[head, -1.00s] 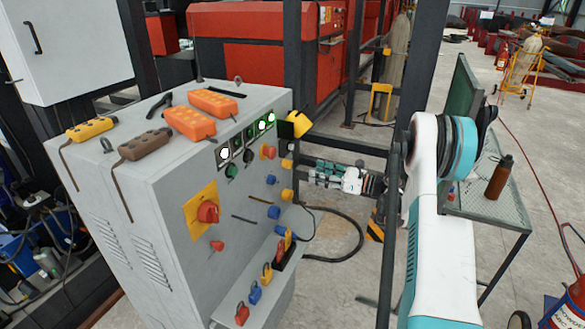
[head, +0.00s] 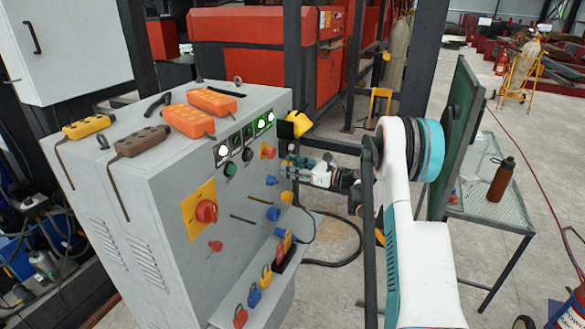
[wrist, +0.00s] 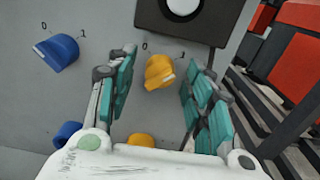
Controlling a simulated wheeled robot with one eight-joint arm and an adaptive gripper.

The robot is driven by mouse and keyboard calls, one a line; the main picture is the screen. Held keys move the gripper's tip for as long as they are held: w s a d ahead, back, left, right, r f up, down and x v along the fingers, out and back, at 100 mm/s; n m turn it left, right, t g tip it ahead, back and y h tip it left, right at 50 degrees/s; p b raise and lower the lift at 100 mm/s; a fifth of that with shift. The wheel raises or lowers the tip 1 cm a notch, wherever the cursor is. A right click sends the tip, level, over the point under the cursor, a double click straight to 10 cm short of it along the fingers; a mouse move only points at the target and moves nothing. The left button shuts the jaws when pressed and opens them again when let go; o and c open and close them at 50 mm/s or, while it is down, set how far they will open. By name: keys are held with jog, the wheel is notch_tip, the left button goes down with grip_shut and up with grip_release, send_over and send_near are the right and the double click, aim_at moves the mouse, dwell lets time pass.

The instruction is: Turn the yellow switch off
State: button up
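The yellow switch (wrist: 160,72) is a rotary knob on the grey panel, with a 0 mark at its upper left and a 1 at its upper right. In the wrist view it sits between the two teal-padded fingers of my gripper (wrist: 158,78). The fingers are open, one on each side, with visible gaps to the knob. I cannot tell for sure which mark the knob points at. In the head view my gripper (head: 294,166) is at the right part of the panel face and largely hides this switch.
A blue switch (wrist: 56,52) with its own 0 and 1 is to the left. Another yellow part (wrist: 141,140) is below, partly hidden by my gripper. A black box with a white round face (wrist: 184,8) is just above. A green board (head: 454,140) stands right of my arm.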

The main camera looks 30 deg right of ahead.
jog(key=c, duration=1)
jog(key=shift+c, duration=0.2)
jog(key=shift+n, duration=0.4)
jog(key=n+b, duration=0.2)
jog(key=n, duration=1.5)
